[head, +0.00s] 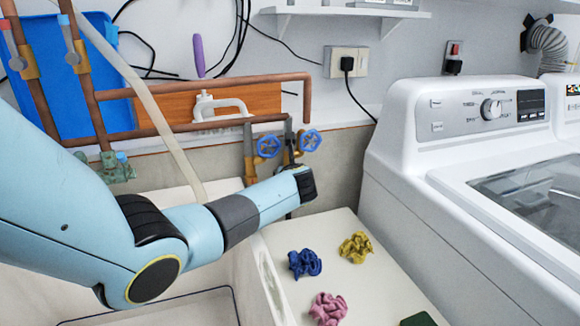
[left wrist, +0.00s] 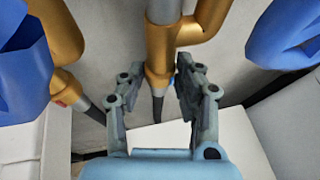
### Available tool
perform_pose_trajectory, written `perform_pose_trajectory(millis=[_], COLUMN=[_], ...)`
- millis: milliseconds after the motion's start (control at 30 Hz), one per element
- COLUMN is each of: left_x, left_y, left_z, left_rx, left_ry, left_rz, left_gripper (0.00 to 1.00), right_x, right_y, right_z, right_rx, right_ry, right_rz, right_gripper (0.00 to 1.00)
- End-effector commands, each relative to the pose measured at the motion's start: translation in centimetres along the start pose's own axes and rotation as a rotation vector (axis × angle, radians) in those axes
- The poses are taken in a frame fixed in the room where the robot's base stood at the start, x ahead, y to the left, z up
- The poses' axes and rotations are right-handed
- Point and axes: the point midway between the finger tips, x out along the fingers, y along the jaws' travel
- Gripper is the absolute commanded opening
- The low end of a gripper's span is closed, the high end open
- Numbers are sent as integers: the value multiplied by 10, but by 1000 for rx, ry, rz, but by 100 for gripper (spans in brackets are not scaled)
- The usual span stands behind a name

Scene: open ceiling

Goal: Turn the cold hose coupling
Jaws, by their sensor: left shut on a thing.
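The cold hose coupling (left wrist: 159,76) is a brass fitting with a small blue mark, shown in the left wrist view at top centre. A dark grey hose hangs from its lower end. My left gripper (left wrist: 160,88) has one finger on each side of the coupling and is shut on it. A second brass coupling (left wrist: 66,90) with a red mark is on the left, apart from the fingers. My right gripper is not in view.
Two blue valve wheels (head: 268,146) (head: 309,140) are just above my wrist. A white washing machine (head: 400,170) stands to the right. Blue, yellow and pink scrunched cloths (head: 304,263) lie on a white top (head: 285,240). Copper pipes (head: 200,125) run along the wall.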

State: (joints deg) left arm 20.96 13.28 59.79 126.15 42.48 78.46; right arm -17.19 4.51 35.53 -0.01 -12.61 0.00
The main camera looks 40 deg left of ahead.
Motion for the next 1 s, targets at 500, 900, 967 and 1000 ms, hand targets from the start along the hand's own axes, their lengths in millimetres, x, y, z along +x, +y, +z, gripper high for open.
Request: perform_pose_trajectory(millis=[500,900,967,1000], left_x=[0,0,0,0], left_y=[0,1,1,1], left_z=[-1,0,0,0], left_rx=[14,14,14,14], left_ry=[1,0,0,0], left_rz=[-36,-35,-35,-35], left_gripper=[1,56,56,56], right_x=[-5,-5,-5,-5], right_y=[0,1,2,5], right_z=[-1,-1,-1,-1], right_rx=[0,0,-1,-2], right_ry=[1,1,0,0], right_rz=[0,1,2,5], right_gripper=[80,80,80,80])
